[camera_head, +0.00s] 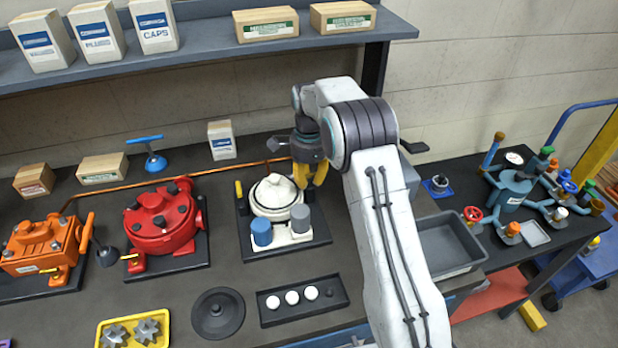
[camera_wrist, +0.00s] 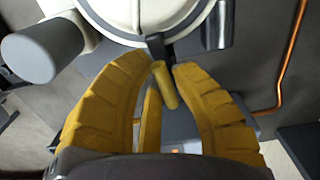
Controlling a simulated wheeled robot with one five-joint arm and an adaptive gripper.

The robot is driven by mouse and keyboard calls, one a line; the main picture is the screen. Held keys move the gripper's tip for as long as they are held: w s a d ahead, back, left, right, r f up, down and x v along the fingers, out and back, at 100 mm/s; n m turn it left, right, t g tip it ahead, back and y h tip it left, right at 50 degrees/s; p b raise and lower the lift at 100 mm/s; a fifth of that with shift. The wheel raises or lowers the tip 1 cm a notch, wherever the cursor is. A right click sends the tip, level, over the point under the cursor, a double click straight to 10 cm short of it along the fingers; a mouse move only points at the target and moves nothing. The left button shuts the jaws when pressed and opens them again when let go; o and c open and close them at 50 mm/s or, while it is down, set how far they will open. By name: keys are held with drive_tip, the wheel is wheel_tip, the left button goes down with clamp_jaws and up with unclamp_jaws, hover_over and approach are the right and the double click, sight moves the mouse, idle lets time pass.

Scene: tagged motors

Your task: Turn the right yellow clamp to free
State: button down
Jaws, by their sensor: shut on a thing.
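The right yellow clamp (camera_wrist: 165,86) shows in the wrist view as a short yellow lever on a dark bracket at the motor's rim. My gripper (camera_head: 309,182) is at the motor's right side, its yellow fingers pointing down and hiding that clamp in the head view. In the wrist view my gripper (camera_wrist: 166,72) has its fingertips closed around the lever.
A red motor (camera_head: 162,222) and an orange motor (camera_head: 42,245) stand to the left. A dark tray with white round pieces (camera_head: 340,305) and a dark disc (camera_head: 217,313) lie in front. A grey bin (camera_head: 440,268) is to the right. A copper pipe (camera_head: 150,183) runs behind.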

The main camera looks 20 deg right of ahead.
drive_tip(key=n, duration=0.4)
drive_tip(key=shift+s+d+f+n, duration=0.1)
drive_tip(key=shift+s+f+n, duration=0.1)
drive_tip(key=shift+n, duration=0.2)
drive_tip(key=n, duration=0.4)
drive_tip(key=shift+d, duration=0.1)
drive_tip(key=n, duration=0.4)
drive_tip(key=shift+d+n, duration=0.15)
drive_tip(key=shift+n, duration=0.25)
drive_tip(key=shift+d+n, duration=0.1)
drive_tip(key=shift+n, duration=1.7)
drive_tip(key=c, duration=1.3)
unclamp_jaws()
drive_tip(key=shift+d, duration=0.1)
drive_tip(key=o, duration=0.4)
drive_tip(key=shift+w+r, duration=0.15)
drive_tip(key=shift+c, duration=0.2)
